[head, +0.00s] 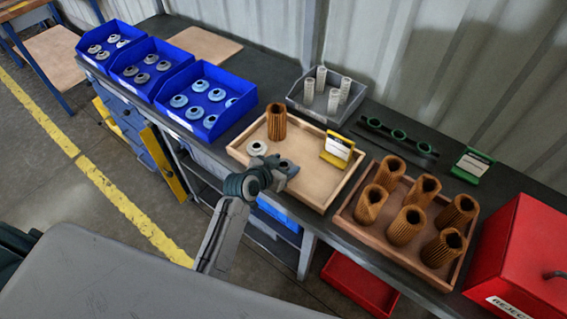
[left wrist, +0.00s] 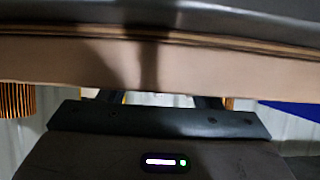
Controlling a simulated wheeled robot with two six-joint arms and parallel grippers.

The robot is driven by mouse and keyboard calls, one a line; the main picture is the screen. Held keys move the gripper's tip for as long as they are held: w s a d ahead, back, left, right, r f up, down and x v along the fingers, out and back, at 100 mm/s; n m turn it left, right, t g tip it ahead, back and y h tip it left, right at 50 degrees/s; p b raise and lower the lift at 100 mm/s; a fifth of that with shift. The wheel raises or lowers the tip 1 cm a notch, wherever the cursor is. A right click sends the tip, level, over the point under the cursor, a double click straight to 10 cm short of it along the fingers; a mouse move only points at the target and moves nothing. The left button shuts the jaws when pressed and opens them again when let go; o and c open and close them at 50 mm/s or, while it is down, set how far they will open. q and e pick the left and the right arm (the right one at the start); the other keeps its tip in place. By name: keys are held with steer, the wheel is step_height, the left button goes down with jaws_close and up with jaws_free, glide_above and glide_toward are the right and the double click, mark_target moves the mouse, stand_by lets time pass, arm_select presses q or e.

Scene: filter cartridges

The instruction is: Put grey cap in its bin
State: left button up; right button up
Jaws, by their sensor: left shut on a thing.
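My left gripper (head: 287,166) is over the near left part of the light wooden tray (head: 318,201). It is shut on a small dark grey cap (head: 285,162), mostly hidden by the jaws. A pale cap (head: 257,148) lies on the tray to the left of the gripper. Three blue bins stand in a row at the left: the far bin (head: 84,56) holds pale grey caps, the middle bin (head: 122,84) grey caps, the near bin (head: 172,112) light blue caps. The left wrist view shows the gripper body (left wrist: 160,120) below the tray's edge; the cap is hidden there. My right gripper is not in view.
A brown tray (head: 347,222) of several cartridges is to the right, a grey bin (head: 299,103) of white cylinders behind, and a red box (head: 525,255) far right.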

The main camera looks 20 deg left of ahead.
arm_select(q)
steer(key=shift+f, duration=0.2)
steer(key=o, duration=0.9)
steer(key=shift+o, duration=0.2)
